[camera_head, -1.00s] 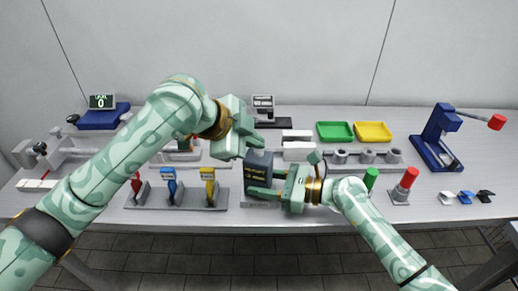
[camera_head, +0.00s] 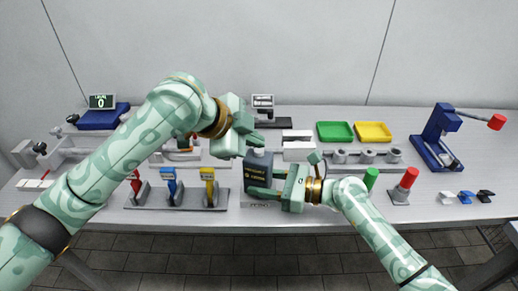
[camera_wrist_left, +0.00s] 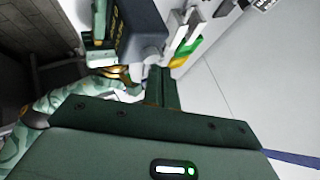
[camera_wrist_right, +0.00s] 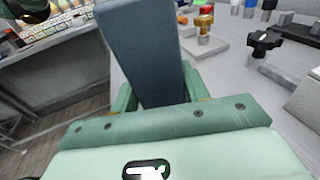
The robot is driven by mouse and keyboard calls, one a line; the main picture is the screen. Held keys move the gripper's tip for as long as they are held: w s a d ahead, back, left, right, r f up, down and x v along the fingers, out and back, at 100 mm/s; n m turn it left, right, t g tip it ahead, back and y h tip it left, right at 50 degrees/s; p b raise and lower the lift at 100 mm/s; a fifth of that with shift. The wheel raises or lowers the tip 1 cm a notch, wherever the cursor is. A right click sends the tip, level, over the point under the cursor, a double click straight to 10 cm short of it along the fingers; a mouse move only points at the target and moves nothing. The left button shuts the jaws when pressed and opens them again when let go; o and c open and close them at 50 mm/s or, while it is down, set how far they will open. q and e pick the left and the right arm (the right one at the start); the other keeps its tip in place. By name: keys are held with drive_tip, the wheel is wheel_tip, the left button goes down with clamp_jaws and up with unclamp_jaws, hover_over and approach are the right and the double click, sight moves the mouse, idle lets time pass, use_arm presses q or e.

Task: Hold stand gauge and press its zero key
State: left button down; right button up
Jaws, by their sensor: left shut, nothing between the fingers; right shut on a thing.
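The stand gauge (camera_head: 258,166) is a dark blue-grey box with small lit text on its front, too small to read surely. It stands upright at the front middle of the bench. My right gripper (camera_head: 266,191) is shut on its lower body from the right. The gauge also fills the upper middle of the right wrist view (camera_wrist_right: 142,55), between the fingers. My left gripper (camera_head: 257,141) is shut and empty, just above and behind the gauge's top. In the left wrist view the gauge (camera_wrist_left: 142,32) is close beyond the shut fingers (camera_wrist_left: 161,88). I cannot make out the zero key or any contact.
A rack with red, blue and yellow handled tools (camera_head: 178,198) stands left of the gauge. Green (camera_head: 335,131) and yellow (camera_head: 373,131) trays lie behind right. A red-topped post (camera_head: 407,180) and a blue lever press (camera_head: 436,140) stand at the right.

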sight(255, 156)
use_arm(q)
drive_tip(key=shift+r, duration=0.4)
use_arm(e)
drive_tip(key=shift+f, duration=0.1)
use_arm(q)
wheel_tip(255, 156, up, 5)
idle(0.5)
idle(0.4)
use_arm(e)
drive_tip(key=o, duration=0.8)
drive_tip(key=shift+o, duration=0.2)
